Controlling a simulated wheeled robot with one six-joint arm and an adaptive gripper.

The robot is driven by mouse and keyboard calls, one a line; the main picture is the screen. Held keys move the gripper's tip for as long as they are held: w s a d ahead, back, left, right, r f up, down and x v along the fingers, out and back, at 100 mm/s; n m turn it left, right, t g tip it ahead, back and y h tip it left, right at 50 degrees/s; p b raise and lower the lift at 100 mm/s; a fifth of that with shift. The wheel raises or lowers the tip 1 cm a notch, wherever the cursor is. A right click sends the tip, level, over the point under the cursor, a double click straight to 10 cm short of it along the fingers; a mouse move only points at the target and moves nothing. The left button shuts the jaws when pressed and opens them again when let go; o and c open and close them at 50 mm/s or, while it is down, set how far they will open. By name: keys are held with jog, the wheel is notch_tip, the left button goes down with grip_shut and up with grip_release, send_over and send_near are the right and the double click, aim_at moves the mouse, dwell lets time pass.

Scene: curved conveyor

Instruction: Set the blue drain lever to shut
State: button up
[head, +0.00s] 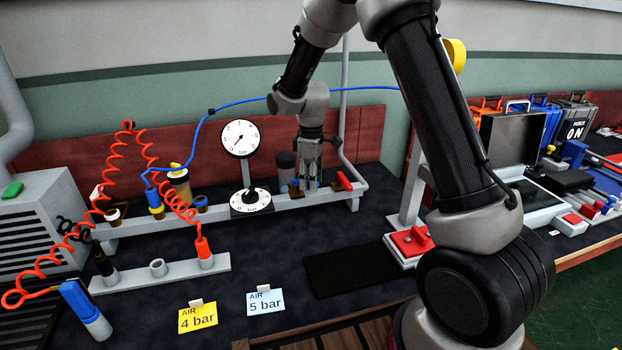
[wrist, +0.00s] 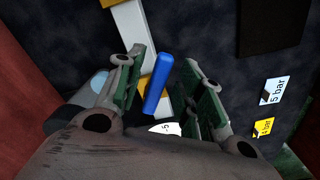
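The blue drain lever (wrist: 158,85) shows in the wrist view as a bright blue bar, lying at a slant between my gripper's two fingers. My gripper (wrist: 165,95) is open, with a gap on each side of the lever; I see no contact. In the head view my gripper (head: 311,185) points down at the right part of the grey rail, and a small piece of the blue lever (head: 295,184) shows just left of the fingers. The fingers hide part of the lever and its valve there.
The grey rail (head: 120,228) carries a dial knob (head: 250,202), a round gauge (head: 239,138) and a red lever (head: 345,181) close right of my gripper. A dark cylinder (head: 286,166) stands close left. The dark bench in front is mostly clear, with cards reading 4 bar (head: 198,318) and 5 bar (head: 265,302).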

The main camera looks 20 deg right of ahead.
jog(key=shift+c, duration=0.3)
grip_shut()
jog(key=shift+s+a+m, duration=0.1)
jog(key=shift+m, duration=0.2)
jog(key=shift+s+a+m, duration=0.3)
jog(key=shift+a+m, duration=0.35)
jog(key=shift+m, duration=1.2)
jog(key=shift+s+a+m, duration=0.35)
jog(key=shift+a+m, duration=0.25)
jog(key=shift+m, duration=1.2)
jog(key=shift+s+a+m, duration=0.3)
jog(key=shift+a+m, duration=0.35)
jog(key=shift+m, duration=1.2)
jog(key=shift+r, duration=0.1)
jog(key=shift+o, duration=0.3)
grip_release()
